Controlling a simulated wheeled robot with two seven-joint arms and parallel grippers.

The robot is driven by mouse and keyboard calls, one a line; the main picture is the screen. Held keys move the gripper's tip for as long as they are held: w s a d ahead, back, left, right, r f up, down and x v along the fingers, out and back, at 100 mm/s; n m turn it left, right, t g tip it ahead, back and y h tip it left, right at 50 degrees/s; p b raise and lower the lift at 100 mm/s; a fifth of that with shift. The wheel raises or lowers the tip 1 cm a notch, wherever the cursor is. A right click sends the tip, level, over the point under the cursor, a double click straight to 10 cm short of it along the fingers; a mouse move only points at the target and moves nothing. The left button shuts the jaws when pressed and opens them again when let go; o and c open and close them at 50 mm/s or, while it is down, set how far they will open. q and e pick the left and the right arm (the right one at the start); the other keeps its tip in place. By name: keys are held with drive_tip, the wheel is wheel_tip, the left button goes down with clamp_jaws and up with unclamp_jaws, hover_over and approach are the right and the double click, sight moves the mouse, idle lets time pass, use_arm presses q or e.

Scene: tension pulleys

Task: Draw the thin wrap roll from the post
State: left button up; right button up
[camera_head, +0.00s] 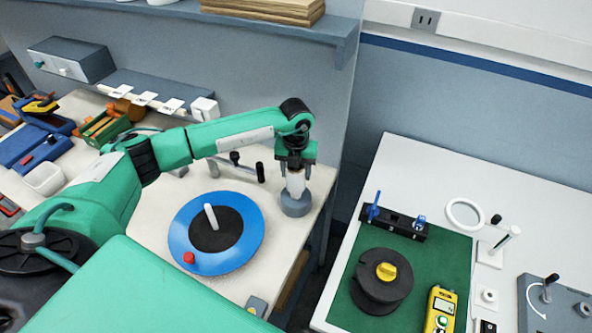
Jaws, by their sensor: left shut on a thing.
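The thin wrap roll (295,183) is a narrow whitish upright cylinder near the right edge of the light bench. It stands over a round grey base (296,204); the post itself is hidden. My left gripper (296,167) points down over the roll and is shut on its upper part. Whether the roll's lower end is clear of the base cannot be told. My right gripper is not in view.
A blue turntable (187,228) with a dark centre, white peg and red knob lies left of the roll. A black-handled fixture (237,160) is behind. A second table on the right holds a green mat (451,256), black spool (367,290) and yellow meter (440,310).

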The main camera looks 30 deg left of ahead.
use_arm(q)
drive_tip(key=shift+r, duration=0.2)
idle(0.4)
drive_tip(key=shift+r+p, duration=0.65)
drive_tip(key=shift+r, duration=0.9)
drive_tip(key=shift+r, duration=0.1)
drive_tip(key=shift+r+p, duration=0.5)
drive_tip(key=shift+r, duration=1.2)
drive_tip(key=shift+r, duration=0.1)
drive_tip(key=shift+r+p, duration=0.6)
drive_tip(key=shift+r, duration=0.6)
